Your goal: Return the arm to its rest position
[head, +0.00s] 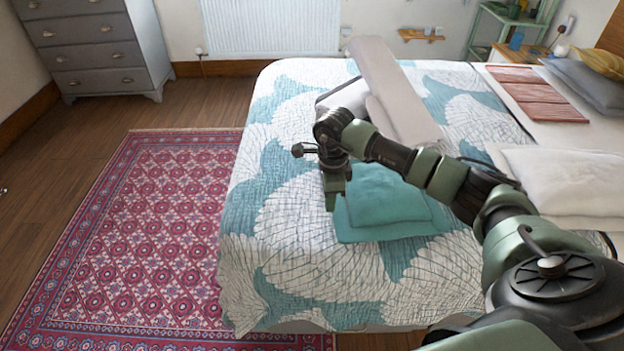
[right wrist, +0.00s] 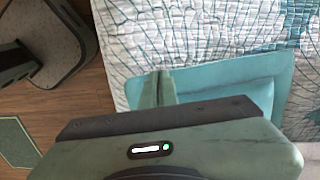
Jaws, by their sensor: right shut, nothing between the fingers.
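My right arm reaches from the lower right across the bed (head: 300,265). My right gripper (head: 334,196) points down over the bed, with its fingers together and nothing held. It is beside the left edge of a folded teal cloth (head: 385,208); whether it touches the cloth cannot be told. In the right wrist view the closed fingers (right wrist: 157,88) show in front of the teal cloth (right wrist: 235,80). My left gripper is not in view.
A pale grey folded textile (head: 388,85) lies behind the right wrist, partly hidden. Pillows (head: 565,180) and folded reddish cloths (head: 535,92) are at the right. A patterned rug (head: 150,230) and bare floor lie left of the bed. A grey dresser (head: 95,50) stands back left.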

